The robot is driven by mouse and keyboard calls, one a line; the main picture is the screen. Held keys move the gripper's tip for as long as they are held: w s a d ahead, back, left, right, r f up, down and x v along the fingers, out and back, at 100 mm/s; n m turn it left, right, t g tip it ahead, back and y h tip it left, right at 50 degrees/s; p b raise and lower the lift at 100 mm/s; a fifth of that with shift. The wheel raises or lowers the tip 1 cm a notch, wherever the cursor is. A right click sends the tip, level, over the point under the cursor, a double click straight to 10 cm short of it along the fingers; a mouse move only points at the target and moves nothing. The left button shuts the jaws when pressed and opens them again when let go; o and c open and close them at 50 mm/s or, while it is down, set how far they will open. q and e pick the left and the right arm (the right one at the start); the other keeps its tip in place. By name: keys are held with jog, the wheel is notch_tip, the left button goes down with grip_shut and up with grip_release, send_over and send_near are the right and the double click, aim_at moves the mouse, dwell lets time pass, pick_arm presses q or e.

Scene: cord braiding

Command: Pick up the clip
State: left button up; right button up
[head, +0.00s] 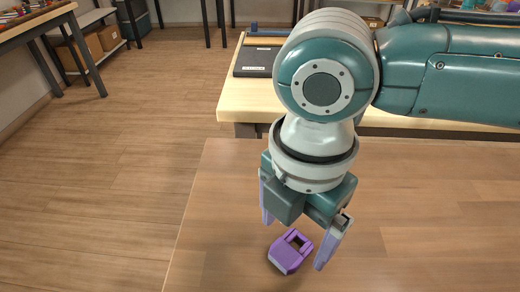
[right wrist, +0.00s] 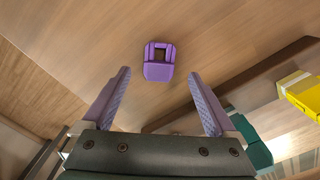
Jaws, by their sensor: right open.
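The purple clip (head: 289,253) lies on the wooden table, below my right gripper in the head view. It also shows in the right wrist view (right wrist: 158,70), ahead of the fingers and roughly centred between them. It has a squared opening at one end. My right gripper (head: 295,243) is open and points down above the clip, with nothing between its lilac fingers; both fingers also show in the right wrist view (right wrist: 158,90). The fingers do not appear to touch the clip. My left gripper is in neither view.
The table top (head: 220,230) around the clip is clear. Behind it stands a lighter bench (head: 250,97) with a dark flat case (head: 257,62) on it. The right wrist view shows a yellow object (right wrist: 302,92) at the right edge. Open floor lies to the left.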

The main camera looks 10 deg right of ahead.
aim_at(289, 251)
notch_tip(289, 251, down, 4)
jog(key=shift+a+r+b, duration=0.1)
jog(key=shift+r+b, duration=0.05)
jog(key=shift+b, duration=0.2)
jog(key=c, duration=1.4)
notch_tip(289, 251, up, 20)
jog(key=p, duration=0.4)
